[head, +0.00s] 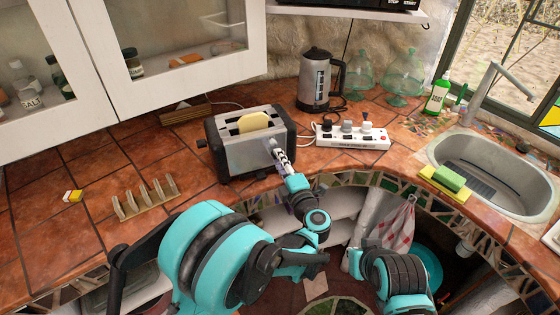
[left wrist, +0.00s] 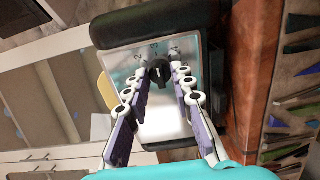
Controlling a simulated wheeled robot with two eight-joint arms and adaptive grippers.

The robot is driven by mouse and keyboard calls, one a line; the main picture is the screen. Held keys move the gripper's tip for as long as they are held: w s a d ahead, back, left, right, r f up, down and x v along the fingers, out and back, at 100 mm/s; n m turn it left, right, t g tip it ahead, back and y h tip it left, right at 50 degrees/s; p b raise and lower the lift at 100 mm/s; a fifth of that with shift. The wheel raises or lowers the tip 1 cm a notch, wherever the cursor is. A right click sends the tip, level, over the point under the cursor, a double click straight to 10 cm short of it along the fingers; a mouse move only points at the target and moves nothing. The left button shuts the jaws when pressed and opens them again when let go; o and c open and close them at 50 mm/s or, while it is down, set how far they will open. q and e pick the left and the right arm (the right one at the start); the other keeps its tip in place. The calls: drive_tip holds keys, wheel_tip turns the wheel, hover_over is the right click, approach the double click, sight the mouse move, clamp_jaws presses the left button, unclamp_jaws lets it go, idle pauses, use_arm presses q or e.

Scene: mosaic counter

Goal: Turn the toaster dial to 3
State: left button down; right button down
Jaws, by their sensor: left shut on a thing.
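The silver and black toaster (head: 236,156) stands on the tiled counter with a slice of bread (head: 253,122) showing in its top. My left gripper (head: 281,157) is at the toaster's silver end panel. In the left wrist view the black dial (left wrist: 158,74) sits on this panel between the fingertips of my left gripper (left wrist: 160,82), which is shut on it. Small dark marks arc beside the dial; its exact setting is hard to read. In the head view the gripper covers the dial. My right arm is low at the right; its jaws cannot be made out.
A white power strip (head: 352,142) with plugs lies right of the toaster, with a kettle (head: 317,80) behind it. A wooden rack (head: 146,200) stands on the left counter. The sink (head: 500,170) is at the right, with a sponge (head: 449,178) on its near edge. Cabinets hang above the left counter.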

use_arm(q)
drive_tip(key=c, duration=1.3)
unclamp_jaws()
drive_tip(key=v, duration=0.7)
drive_tip(key=shift+s+d, duration=0.15)
drive_tip(key=shift+s, duration=0.1)
